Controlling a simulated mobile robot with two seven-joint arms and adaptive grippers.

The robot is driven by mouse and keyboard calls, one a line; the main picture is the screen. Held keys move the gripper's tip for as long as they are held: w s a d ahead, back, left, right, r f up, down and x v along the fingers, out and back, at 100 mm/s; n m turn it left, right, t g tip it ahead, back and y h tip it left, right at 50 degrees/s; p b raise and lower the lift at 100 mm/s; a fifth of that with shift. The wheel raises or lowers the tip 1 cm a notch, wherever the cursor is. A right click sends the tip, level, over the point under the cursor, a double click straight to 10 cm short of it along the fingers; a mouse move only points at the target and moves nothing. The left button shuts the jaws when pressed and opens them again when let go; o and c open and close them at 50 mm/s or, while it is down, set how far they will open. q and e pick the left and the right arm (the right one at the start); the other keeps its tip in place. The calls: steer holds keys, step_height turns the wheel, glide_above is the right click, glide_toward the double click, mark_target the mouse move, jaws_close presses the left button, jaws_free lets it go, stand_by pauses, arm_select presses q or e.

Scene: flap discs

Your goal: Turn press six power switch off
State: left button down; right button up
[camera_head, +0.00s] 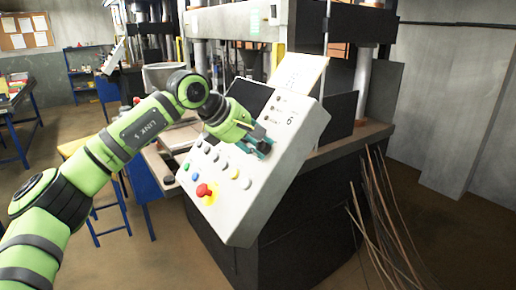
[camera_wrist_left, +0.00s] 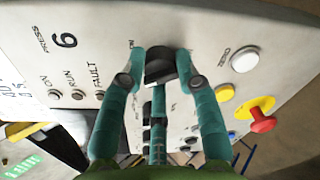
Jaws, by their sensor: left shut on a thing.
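The grey-white control panel (camera_head: 237,190) of the press stands tilted in the middle of the head view. It fills much of the left wrist view, where it is marked PRESS 6 (camera_wrist_left: 64,40). A black rotary switch knob (camera_wrist_left: 159,68) sits on the panel. My left gripper (camera_head: 264,148) is at the upper right part of the panel, its teal fingers shut on the knob, one finger on each side. In the head view the fingers mostly hide the knob. The knob's label is largely covered. My right gripper is in neither view.
A red emergency button (camera_head: 204,190) on a yellow plate is at the panel's lower end. Several coloured buttons lie nearby. A paper sheet (camera_head: 298,72) stands at the panel's top. Thin rods (camera_head: 378,215) lean at the right.

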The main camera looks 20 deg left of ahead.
arm_select(q)
steer(key=shift+w+a+r+n, duration=0.1)
steer(key=shift+a+n, duration=0.05)
steer(key=shift+n, duration=0.45)
stand_by(1.4)
steer(key=c, duration=0.9)
jaws_free()
steer(key=shift+s+a+r, duration=0.1)
steer(key=shift+s+r, duration=0.05)
steer(key=shift+s, duration=0.05)
steer(key=v, duration=1.1)
steer(key=shift+a, duration=0.25)
